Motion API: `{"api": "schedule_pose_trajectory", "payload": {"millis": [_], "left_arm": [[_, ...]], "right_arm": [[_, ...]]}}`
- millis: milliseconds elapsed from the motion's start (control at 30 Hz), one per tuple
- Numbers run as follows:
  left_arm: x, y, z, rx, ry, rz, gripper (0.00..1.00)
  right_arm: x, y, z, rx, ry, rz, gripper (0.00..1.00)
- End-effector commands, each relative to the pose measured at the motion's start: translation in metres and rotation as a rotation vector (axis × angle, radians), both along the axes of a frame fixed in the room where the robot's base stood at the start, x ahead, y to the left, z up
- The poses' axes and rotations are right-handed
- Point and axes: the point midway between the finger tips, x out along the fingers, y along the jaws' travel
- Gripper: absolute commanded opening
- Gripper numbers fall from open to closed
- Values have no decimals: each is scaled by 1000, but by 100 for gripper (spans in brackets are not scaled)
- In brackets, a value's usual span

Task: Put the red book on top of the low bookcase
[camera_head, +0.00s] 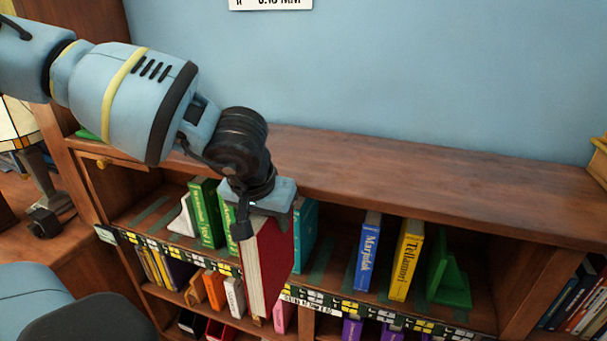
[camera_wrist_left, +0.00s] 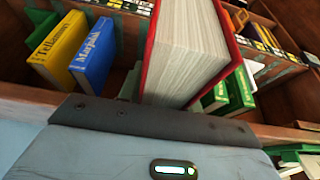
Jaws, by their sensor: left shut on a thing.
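My left gripper (camera_head: 262,200) is shut on the red book (camera_head: 279,255) and holds it upright, hanging in front of the low bookcase's upper shelf. The book's pale page edges face left in the head view. In the left wrist view the red book (camera_wrist_left: 188,55) stands out from the gripper's edge, and the fingertips are hidden. The low bookcase (camera_head: 420,190) has a bare wooden top running along the blue wall. The gripper is in front of that top's front edge. My right gripper is not in view.
The upper shelf holds green books (camera_head: 205,212), a teal book (camera_head: 304,235), a blue book (camera_head: 368,250), a yellow book (camera_head: 406,260) and a green bookend (camera_head: 449,270). A lamp (camera_head: 35,150) stands at left. The bookcase top is clear right of my arm.

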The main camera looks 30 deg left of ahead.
Motion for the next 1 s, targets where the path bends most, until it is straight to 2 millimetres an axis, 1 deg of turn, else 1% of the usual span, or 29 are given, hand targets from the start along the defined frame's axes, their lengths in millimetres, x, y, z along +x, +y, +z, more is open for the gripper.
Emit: {"api": "schedule_pose_trajectory", "payload": {"millis": [33, 100, 200, 300, 400, 500, 600, 700, 800, 867, 967, 1000], "left_arm": [[-2, 18, -4, -6, -10, 31, 0], [-5, 43, -10, -7, -12, 76, 0], [-12, 73, -13, -9, -15, 135, 0], [-20, 98, -17, -7, -14, 191, 0], [-30, 118, -22, -9, -14, 243, 0], [-41, 133, -31, -11, -14, 286, 0], [-50, 141, -43, -10, -13, 316, 0], [-56, 141, -56, -8, -15, 332, 0], [-59, 132, -71, -10, -14, 332, 0], [-58, 124, -78, -10, -15, 322, 0], [-55, 105, -88, -9, -16, 292, 0], [-52, 96, -91, -8, -16, 276, 0]], "right_arm": [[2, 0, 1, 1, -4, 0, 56], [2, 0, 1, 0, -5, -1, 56], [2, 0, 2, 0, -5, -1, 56], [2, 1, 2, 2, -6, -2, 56], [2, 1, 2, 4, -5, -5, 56], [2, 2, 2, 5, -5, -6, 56], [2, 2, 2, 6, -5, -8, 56], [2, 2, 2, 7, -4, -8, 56], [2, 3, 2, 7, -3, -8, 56], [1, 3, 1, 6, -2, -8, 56], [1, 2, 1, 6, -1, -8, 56], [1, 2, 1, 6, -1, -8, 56]]}}
